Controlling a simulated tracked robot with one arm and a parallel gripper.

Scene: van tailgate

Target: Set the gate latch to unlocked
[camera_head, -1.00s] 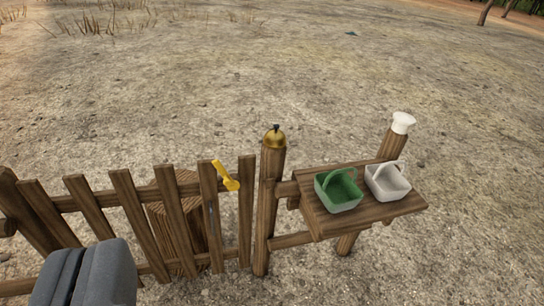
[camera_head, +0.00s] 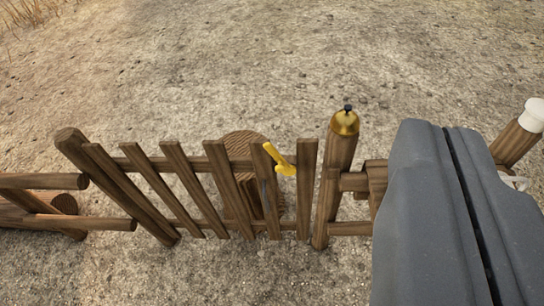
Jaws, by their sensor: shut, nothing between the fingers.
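The yellow gate latch (camera_head: 281,161) is mounted near the top of a slat close to the right end of the wooden gate (camera_head: 214,150). Its lever slants, with the upper end to the left and the lower end to the right. My gripper (camera_head: 447,128) is a large grey shape at the right of the view. Its two fingers are together with only a dark seam between them, and they hold nothing. It appears well to the right of the latch and apart from it in the picture.
A post with a brass bell (camera_head: 345,121) stands just right of the gate. A white-topped post (camera_head: 532,115) is at the far right. My gripper hides most of the shelf (camera_head: 376,172) and its baskets. A stump (camera_head: 244,147) stands behind the gate; log rails (camera_head: 65,222) lie left.

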